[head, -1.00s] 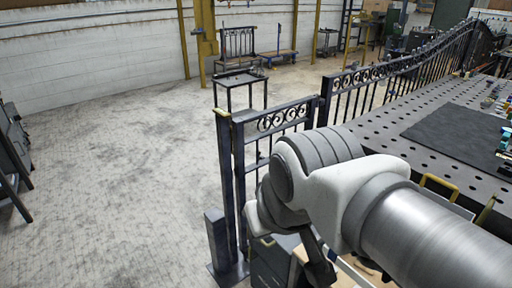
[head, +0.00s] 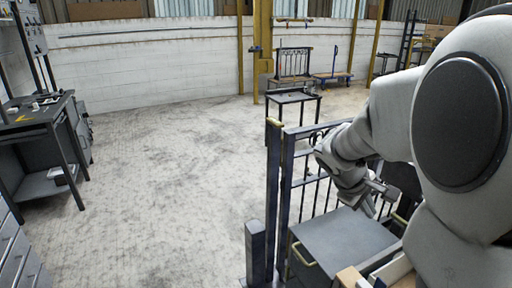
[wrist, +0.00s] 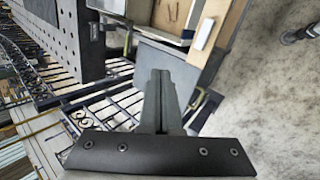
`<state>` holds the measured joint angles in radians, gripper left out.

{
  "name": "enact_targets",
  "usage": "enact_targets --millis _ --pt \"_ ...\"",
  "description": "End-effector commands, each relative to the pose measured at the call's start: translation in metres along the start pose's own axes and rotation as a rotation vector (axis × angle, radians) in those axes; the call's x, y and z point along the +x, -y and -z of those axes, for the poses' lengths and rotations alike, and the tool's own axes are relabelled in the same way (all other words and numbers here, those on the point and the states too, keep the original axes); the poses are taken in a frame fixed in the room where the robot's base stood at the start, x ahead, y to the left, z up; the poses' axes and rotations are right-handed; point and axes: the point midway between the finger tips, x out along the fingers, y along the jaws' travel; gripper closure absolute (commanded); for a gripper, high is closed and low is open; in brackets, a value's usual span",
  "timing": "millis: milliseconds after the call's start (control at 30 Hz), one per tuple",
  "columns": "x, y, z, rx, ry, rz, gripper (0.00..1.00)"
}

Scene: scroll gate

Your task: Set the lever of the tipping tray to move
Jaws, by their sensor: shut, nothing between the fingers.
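My gripper (head: 384,195) is at the right of the head view, in front of the scroll gate (head: 309,196) and above a grey cabinet (head: 345,240). In the wrist view its fingers (wrist: 161,78) are together with nothing between them. I cannot make out a tipping tray or its lever for certain in either view.
A dark stand (head: 291,98) is beyond the gate. A grey workbench (head: 40,118) stands at the left by the wall. An open wooden-edged drawer or box (wrist: 172,16) and a perforated table (wrist: 42,42) show in the wrist view. The concrete floor at centre-left is clear.

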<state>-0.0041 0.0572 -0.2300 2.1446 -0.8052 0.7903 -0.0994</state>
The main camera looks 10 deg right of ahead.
Motion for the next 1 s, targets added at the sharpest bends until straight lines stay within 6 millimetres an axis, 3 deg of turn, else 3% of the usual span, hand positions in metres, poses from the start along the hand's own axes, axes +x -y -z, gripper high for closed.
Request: enact_targets --millis 33,400,700,900,1000 --pt "0.024 -0.003 0.005 -0.055 0.036 -0.027 1.0" --pt "0.16 -0.041 0.039 -0.528 0.256 -0.243 1.0" --pt "0.272 -0.042 0.069 -0.993 0.404 -0.369 1.0" --pt "0.328 -0.032 0.085 -1.253 0.462 -0.417 1.0" --pt "0.344 -0.027 0.089 -1.333 0.477 -0.429 1.0"
